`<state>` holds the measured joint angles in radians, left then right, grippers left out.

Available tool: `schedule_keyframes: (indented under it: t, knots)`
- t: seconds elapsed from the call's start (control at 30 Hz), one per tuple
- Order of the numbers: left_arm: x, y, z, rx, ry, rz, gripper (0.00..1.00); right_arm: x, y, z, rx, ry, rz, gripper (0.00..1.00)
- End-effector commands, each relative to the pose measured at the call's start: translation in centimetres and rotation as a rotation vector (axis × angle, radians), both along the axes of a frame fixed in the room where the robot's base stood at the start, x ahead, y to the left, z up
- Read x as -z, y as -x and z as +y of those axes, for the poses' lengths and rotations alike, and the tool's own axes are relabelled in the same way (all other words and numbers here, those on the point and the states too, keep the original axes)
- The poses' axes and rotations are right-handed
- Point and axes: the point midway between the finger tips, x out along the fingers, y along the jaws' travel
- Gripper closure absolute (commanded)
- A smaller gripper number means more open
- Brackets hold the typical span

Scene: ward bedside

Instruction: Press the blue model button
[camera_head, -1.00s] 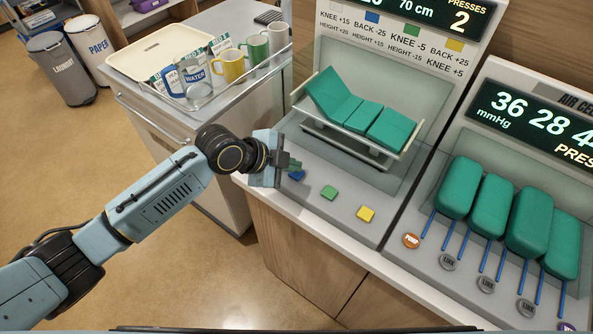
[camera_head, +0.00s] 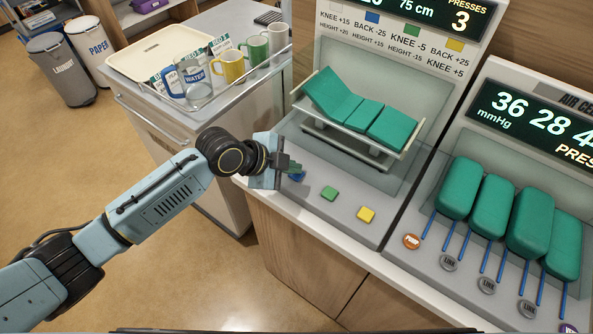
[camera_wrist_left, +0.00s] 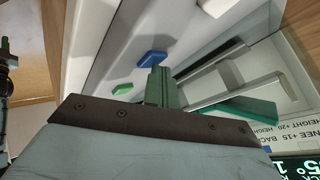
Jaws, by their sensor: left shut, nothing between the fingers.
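My left gripper is shut and empty. The green button (camera_head: 329,193) and yellow button (camera_head: 366,214) lie to the right on the same panel. The green bed model (camera_head: 358,112) stands behind them. The display (camera_head: 430,14) reads 75 cm and 3 presses. My right gripper is out of view.
A trolley (camera_head: 200,120) at the left bears a cream tray (camera_head: 150,52), mugs (camera_head: 229,66) and a clear rack. The air cell unit (camera_head: 490,215) with green cells and round buttons stands at the right. Open floor lies at the lower left.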

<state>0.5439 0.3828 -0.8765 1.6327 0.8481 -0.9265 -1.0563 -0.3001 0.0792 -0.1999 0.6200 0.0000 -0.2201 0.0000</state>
Motion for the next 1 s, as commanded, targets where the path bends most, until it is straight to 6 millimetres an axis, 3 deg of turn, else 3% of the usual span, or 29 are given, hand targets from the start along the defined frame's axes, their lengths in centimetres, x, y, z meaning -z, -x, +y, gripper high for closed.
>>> schedule_keyframes:
  t: [0.23,0.67,1.0]
  knots:
    - [-1.4,0.0,0.0,0.0,-0.001,0.001,1.0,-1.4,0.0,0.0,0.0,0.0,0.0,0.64]
    - [-1.7,0.0,0.0,0.0,0.0,0.0,1.0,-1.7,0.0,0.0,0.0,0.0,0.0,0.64]
    - [-5.0,0.0,0.0,0.0,0.0,0.0,1.0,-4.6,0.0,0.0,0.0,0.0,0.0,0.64]
